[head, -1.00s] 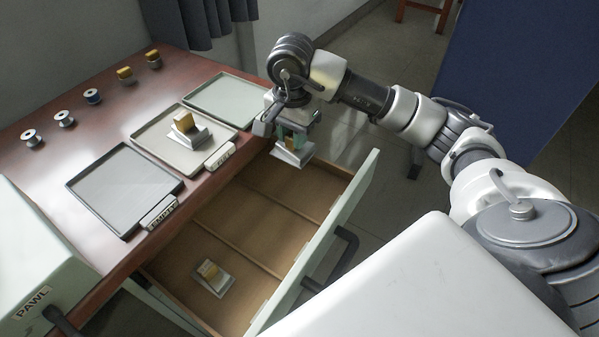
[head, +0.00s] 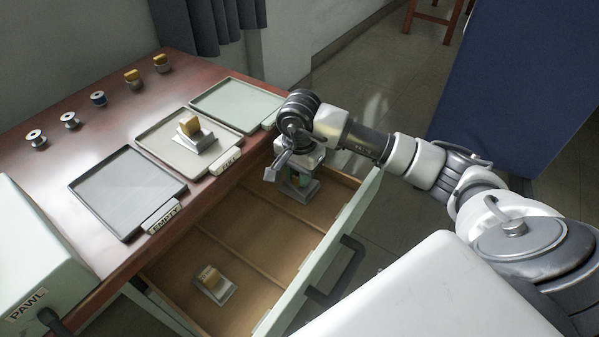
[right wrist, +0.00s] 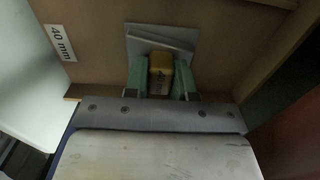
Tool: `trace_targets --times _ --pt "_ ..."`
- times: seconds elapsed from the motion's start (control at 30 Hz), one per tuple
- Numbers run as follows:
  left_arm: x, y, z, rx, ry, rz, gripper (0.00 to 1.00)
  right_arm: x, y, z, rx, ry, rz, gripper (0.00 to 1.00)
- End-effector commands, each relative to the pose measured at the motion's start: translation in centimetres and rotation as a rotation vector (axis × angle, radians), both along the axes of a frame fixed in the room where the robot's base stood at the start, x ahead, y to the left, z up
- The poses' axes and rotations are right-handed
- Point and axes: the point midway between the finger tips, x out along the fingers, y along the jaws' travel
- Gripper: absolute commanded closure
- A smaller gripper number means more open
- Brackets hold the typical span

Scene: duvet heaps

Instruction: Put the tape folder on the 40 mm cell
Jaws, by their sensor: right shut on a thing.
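The tape folder, a grey plate with a yellow tape roll, is in my right gripper (head: 298,188). In the right wrist view the green fingers close on both sides of the yellow roll of the tape folder (right wrist: 160,72). A white label reading 40 mm (right wrist: 60,43) lies on the wooden surface beside it, marking the 40 mm cell (right wrist: 100,68). In the head view the folder is low at the far cell of the open drawer (head: 262,203). I cannot tell whether it touches the floor. My left gripper is out of view.
Another tape folder (head: 213,284) lies in the near cell of the drawer. A third (head: 195,133) sits on the middle tray (head: 160,148). A tray labelled EMPTY (head: 125,190) is nearer, a pale tray (head: 235,105) farther. Several spools stand behind. The drawer's middle cell is clear.

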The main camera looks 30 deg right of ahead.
Motion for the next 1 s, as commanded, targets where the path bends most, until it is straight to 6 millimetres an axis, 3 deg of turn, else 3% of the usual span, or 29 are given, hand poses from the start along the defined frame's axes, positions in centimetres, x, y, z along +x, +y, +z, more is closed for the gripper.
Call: trace_targets --times 0.23,0.27,0.43,0.77,0.83,1.0 --pt "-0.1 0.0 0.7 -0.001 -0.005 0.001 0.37 0.0 0.0 -0.2 -0.001 -0.001 0.000 1.00" --pt "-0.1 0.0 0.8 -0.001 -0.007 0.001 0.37 0.0 0.0 -0.2 -0.001 0.000 0.000 0.73" --pt "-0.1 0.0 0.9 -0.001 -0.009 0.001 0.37 0.0 0.0 -0.2 0.000 0.000 0.000 0.49" --pt "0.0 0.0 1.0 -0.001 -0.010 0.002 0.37 0.0 0.0 0.0 0.000 0.000 0.000 0.49" --pt "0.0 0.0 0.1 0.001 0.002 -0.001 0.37 0.0 0.0 0.2 0.000 0.001 0.000 0.49" --pt "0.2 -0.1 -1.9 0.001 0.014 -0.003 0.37 0.1 0.0 3.8 -0.001 -0.005 0.000 0.49"
